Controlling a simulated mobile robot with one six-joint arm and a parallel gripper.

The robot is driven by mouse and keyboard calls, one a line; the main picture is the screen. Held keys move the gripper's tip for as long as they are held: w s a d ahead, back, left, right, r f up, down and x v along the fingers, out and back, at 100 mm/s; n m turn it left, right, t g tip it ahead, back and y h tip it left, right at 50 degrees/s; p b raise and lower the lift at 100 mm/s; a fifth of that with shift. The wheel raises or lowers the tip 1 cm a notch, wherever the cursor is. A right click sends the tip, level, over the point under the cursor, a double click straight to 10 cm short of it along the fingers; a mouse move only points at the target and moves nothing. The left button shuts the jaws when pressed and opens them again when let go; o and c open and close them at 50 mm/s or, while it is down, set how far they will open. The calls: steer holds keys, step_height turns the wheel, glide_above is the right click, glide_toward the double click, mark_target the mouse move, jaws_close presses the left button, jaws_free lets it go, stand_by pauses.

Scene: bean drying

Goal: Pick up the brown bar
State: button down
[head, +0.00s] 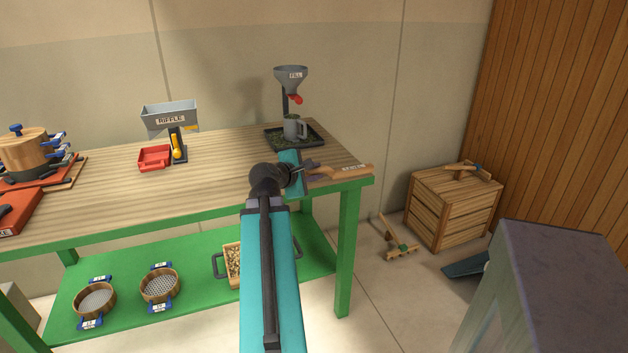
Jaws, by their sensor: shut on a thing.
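The brown bar (341,172) is at the right end of the green-legged table, near its front corner. It is a flat, light brown wooden strip with a small white label towards its right end. My gripper (309,168) is shut on the bar's left end. My teal arm reaches up to it from the bottom of the head view. The wrist and jaws cover part of that left end. I cannot tell whether the bar touches the tabletop or is slightly above it.
Behind the bar, a grey mug (292,127) stands on a dark tray (268,138) under a funnel (291,76). A riffle box (170,118) and red tray (154,158) stand further left. A wooden crate (452,215) is on the floor at right. The middle tabletop is clear.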

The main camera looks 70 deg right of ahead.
steer(key=shift+s+a+f+b, duration=0.15)
steer(key=shift+a+b, duration=0.25)
steer(key=shift+b, duration=1.85)
steer(key=shift+s+a+b, duration=0.2)
steer(key=shift+a+b, duration=0.15)
steer(key=shift+b, duration=1.9)
steer(key=shift+s+a+r+b, duration=0.1)
steer(key=shift+a+r+b, duration=0.2)
steer(key=shift+b, duration=0.75)
steer(key=shift+f, duration=0.1)
